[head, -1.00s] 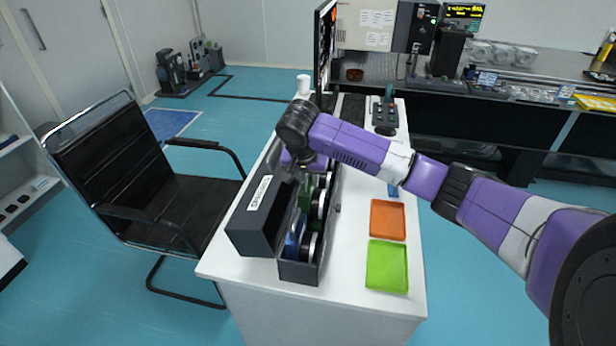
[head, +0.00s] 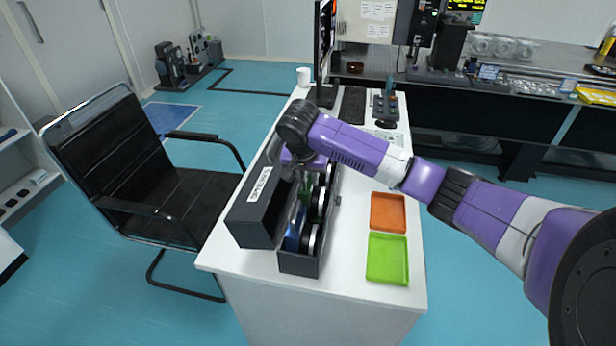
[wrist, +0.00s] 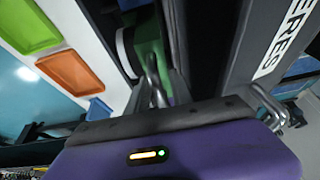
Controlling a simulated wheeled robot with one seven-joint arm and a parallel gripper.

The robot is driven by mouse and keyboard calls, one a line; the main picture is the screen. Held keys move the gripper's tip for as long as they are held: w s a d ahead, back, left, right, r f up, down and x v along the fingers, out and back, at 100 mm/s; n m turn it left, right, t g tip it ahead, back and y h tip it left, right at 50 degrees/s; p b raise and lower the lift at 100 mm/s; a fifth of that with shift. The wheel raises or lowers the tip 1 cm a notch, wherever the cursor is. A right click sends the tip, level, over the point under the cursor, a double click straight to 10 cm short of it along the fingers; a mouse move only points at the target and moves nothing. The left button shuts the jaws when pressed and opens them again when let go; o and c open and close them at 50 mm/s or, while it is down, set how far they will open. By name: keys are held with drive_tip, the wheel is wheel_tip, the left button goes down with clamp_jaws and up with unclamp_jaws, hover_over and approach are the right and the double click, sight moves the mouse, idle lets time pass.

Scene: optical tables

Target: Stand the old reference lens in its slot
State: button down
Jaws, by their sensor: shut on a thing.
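A long dark lens case (head: 299,266) stands open on the white desk, its labelled lid (head: 252,213) tipped to the left. Upright round lenses sit in its row of slots, including one with a blue part (head: 294,233) at the near end and a green one (head: 304,191) behind it. My gripper (head: 304,168) is down at the far part of the case. In the wrist view its metal fingers (wrist: 155,88) are beside a green piece (wrist: 149,35) and a pale-edged disc (wrist: 126,52). It is shut on a lens, mostly hidden; I cannot tell which lens.
An orange tray (head: 388,212) and a green tray (head: 388,259) lie to the right of the case. A monitor (head: 322,55), a keyboard (head: 351,104) and a white cup (head: 303,77) are at the desk's far end. A black chair (head: 125,170) stands left.

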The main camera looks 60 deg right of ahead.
drive_tip(key=shift+f, duration=0.4)
drive_tip(key=c, duration=1.1)
unclamp_jaws()
drive_tip(key=shift+o, duration=0.7)
drive_tip(key=o, duration=0.7)
drive_tip(key=shift+w+r+p, duration=0.1)
drive_tip(key=shift+r+p, duration=2.35)
drive_tip(key=shift+r, duration=0.45)
drive_tip(key=shift+r+p, duration=1.45)
drive_tip(key=shift+r, duration=0.15)
